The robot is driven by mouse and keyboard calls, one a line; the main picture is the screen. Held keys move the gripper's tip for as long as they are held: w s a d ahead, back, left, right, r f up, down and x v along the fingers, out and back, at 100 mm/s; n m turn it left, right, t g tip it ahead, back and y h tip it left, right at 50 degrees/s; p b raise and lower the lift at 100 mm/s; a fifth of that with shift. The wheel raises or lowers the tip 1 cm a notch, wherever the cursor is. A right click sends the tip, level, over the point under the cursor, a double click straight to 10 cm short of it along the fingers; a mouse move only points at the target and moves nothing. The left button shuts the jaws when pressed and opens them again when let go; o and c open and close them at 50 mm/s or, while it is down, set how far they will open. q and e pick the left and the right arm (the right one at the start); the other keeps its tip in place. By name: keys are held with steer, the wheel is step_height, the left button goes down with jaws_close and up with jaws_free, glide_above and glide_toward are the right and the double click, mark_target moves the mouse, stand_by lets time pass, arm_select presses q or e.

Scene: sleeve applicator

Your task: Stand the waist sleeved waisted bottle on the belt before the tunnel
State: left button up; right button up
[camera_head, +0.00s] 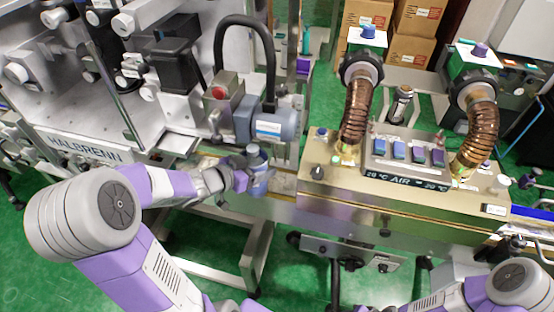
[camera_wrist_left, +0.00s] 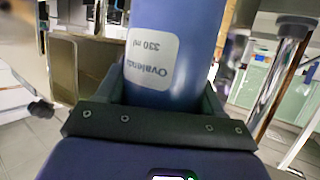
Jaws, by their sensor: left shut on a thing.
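My left gripper (camera_head: 243,182) is shut on a blue bottle (camera_head: 260,178) and holds it about upright, left of the tunnel. In the left wrist view the blue bottle (camera_wrist_left: 178,50) sits between the dark fingers and carries a white label reading "330 ml". I cannot tell whether its base touches the belt. The belt (camera_head: 285,184) shows as a pale strip between the bottle and the tunnel. The tunnel (camera_head: 400,205) is a gold box marked AIR, with two copper hoses on top. My right arm shows at the bottom right; its gripper is out of view.
The grey HALBRENN machine (camera_head: 85,148) stands behind and left of the bottle. Its grey motor (camera_head: 268,125) with a black hose is just behind the bottle. A control panel (camera_head: 408,155) with several coloured buttons is on the tunnel top. Cardboard boxes (camera_head: 422,50) stand at the back.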

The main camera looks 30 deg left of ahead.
arm_select(q)
steer(key=r+b+x, duration=0.1)
steer(key=b+x, duration=0.1)
steer(key=x, duration=0.5)
steer(key=shift+w+d+b, duration=0.15)
steer(key=shift+w+b, duration=0.2)
steer(key=shift+w, duration=0.05)
steer(key=shift+f, duration=0.15)
steer(key=o, duration=1.3)
